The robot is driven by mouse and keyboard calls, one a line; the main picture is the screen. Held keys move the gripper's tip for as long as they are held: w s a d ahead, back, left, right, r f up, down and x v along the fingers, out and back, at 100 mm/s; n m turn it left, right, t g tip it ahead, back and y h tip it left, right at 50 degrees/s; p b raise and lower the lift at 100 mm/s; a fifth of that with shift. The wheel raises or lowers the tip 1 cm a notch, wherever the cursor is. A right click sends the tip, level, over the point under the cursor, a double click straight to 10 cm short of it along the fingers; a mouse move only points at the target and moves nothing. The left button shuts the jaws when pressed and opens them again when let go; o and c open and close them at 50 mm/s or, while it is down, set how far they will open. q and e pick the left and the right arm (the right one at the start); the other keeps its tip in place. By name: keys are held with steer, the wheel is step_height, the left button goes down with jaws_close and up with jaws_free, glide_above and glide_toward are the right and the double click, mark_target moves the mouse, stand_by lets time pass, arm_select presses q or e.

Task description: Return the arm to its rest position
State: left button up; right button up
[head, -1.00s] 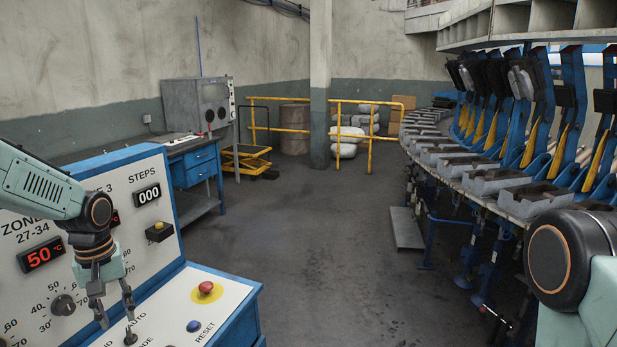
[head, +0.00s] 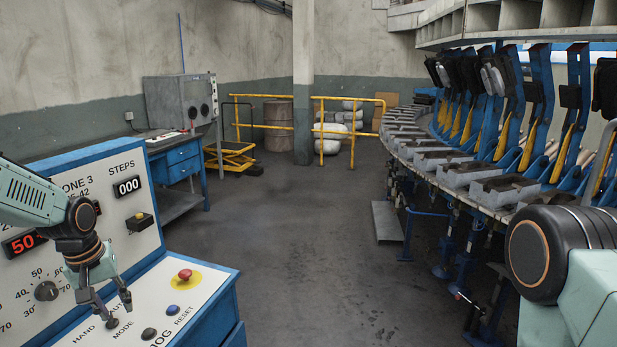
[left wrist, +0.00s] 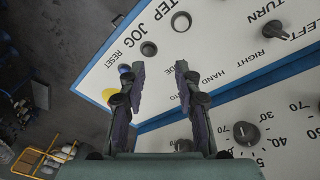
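My left gripper (head: 112,306) is above the sloping desk of the blue and white control panel (head: 205,281). It is open and empty, its two fingers spread apart. The left wrist view shows the same gripper (left wrist: 160,75) with a clear gap between the fingers. Near its fingertips in the head view are the black mode knob (head: 112,323), a black button (head: 149,334), the blue reset button (head: 173,310) and a red mushroom button (head: 185,274) on a yellow disc. Of my right arm only a black and pale green part shows at the right edge; its gripper is out of view.
The rotary mould machine (head: 470,174) with its row of moulds curves along the right. A blue workbench (head: 173,166) stands behind the panel. Yellow rails (head: 322,130) stand at the back. The grey floor (head: 300,260) in the middle is clear.

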arm_select(q)
steer(key=d+f+m+t+h+b, duration=0.1)
steer(key=d+f+m+t, duration=0.1)
steer(key=d+f, duration=0.4)
steer(key=s+d+f+m+b, duration=0.1)
steer(key=s+d+f+b, duration=0.35)
steer(key=f, duration=0.35)
steer(key=s+d+f+m+b, duration=0.1)
steer(key=s+d+f+b, duration=0.3)
steer(key=f, duration=0.3)
steer(key=s+d+f+m+g+b, duration=0.1)
steer(key=s+f+b, duration=0.4)
steer(key=s+f, duration=0.5)
steer(key=s+d+f+m+g+y+b, duration=0.1)
steer(key=s+d+f+b, duration=0.3)
steer(key=s+f, duration=0.5)
steer(key=s+g+b, duration=0.1)
steer(key=s+b, duration=0.1)
steer(key=s, duration=0.6)
steer(key=shift+s+f+g, duration=0.3)
steer(key=shift+f+g, duration=0.05)
steer(key=shift+g, duration=0.05)
